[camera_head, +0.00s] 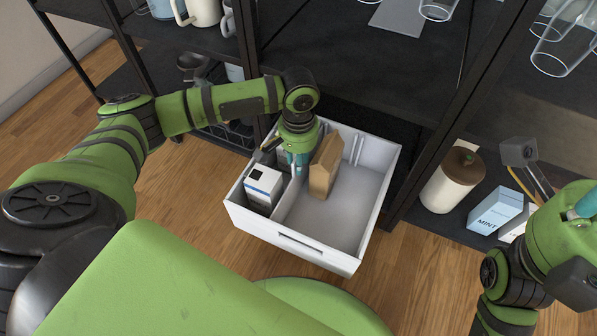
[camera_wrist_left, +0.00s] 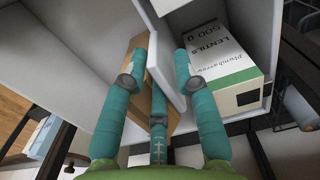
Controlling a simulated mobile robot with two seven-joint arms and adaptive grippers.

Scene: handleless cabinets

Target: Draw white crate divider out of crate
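A white crate (camera_head: 348,262) sits low in front of the shelf, its top open. Its white divider (camera_head: 289,194) stands upright, separating a narrow left compartment from a wide right one. My left gripper (camera_head: 297,163) reaches down into the crate at the divider. In the left wrist view its teal fingers (camera_wrist_left: 163,62) lie on both sides of the divider (camera_wrist_left: 166,72) and appear closed on it. The contact is partly hidden. My right gripper (camera_head: 583,207) is only partly in view at the right edge; its fingertips are out of view.
A white lentils box (camera_head: 264,187) stands in the narrow compartment. A brown carton (camera_head: 325,168) stands in the wide compartment, close to my left gripper. A lidded jar (camera_head: 452,181) and a mint box (camera_head: 496,211) stand right of the crate. Dark shelf posts rise behind it.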

